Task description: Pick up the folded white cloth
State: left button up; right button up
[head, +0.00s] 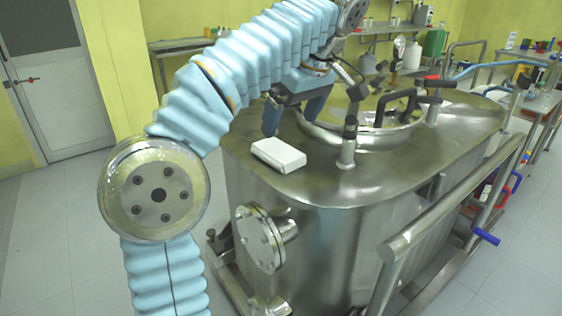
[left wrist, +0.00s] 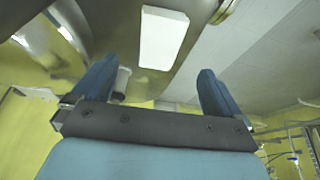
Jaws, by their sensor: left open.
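The folded white cloth (head: 279,155) lies as a flat white block on the steel reactor's top, near its left front edge. In the left wrist view the cloth (left wrist: 163,38) shows ahead of the fingers, between their lines and apart from them. My left gripper (head: 293,118) is just behind the cloth in the head view, pointing down, with its blue fingers spread. In the left wrist view my left gripper (left wrist: 162,80) is open and empty. My right gripper is not in view.
The steel reactor (head: 335,230) has a round lid with black handles (head: 400,105) and upright clamps close to the right of the gripper. A steel rail (head: 460,195) runs along its right side. Shelves with bottles stand behind; floor at left is clear.

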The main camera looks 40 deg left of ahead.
aim_at(280, 151)
pick_arm(q)
jog(key=b+x, duration=0.1)
jog(key=x, duration=0.7)
jog(key=shift+f+b, duration=0.3)
jog(key=shift+c, duration=0.3)
jog(key=c, duration=1)
jog(key=shift+c, duration=0.2)
notch_tip(280, 151, up, 10)
jog(key=p, duration=0.3)
